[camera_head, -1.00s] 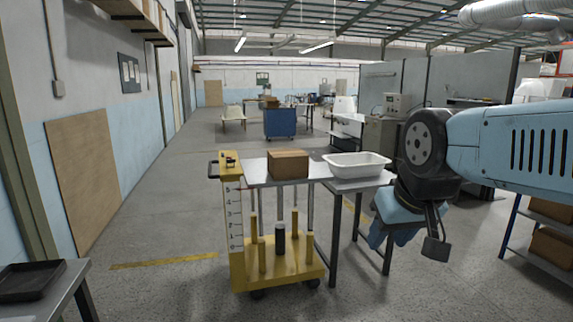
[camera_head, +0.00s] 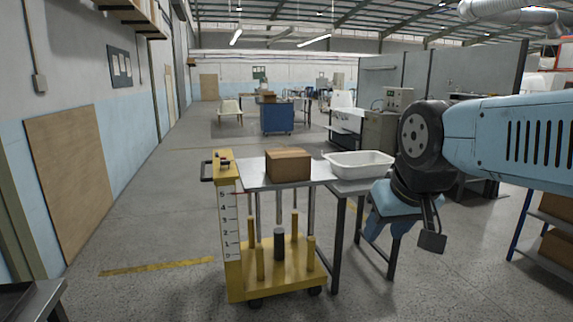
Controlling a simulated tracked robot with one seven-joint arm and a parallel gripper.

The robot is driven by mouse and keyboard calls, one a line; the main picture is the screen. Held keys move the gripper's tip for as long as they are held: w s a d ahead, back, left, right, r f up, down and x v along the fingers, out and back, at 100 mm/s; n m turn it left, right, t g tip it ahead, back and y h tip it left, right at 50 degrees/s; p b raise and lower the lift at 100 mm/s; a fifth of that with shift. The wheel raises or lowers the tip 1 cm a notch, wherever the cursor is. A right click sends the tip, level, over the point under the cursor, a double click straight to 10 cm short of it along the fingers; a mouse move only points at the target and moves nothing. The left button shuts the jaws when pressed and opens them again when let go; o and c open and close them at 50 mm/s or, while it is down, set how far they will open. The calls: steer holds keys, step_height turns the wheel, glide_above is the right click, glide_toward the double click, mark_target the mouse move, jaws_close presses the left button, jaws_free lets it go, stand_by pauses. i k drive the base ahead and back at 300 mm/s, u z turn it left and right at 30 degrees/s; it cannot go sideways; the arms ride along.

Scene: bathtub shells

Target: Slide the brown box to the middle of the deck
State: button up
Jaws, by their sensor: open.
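The brown box (camera_head: 288,164) is a closed cardboard carton.
A white tub (camera_head: 358,165) stands on a grey table (camera_head: 345,188) just right of the deck. Yellow pegs and a dark cylinder (camera_head: 279,243) stand on the stand's base. A shelf (camera_head: 545,235) is at far right. Open floor lies left of the stand.

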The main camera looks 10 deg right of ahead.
mark_target(288, 164)
steer(key=z, duration=0.05)
steer(key=i, duration=0.3)
steer(key=u, duration=0.25)
steer(key=k, duration=0.75)
steer(key=z, duration=0.05)
steer(key=i, duration=1.55)
steer(key=u, duration=0.6)
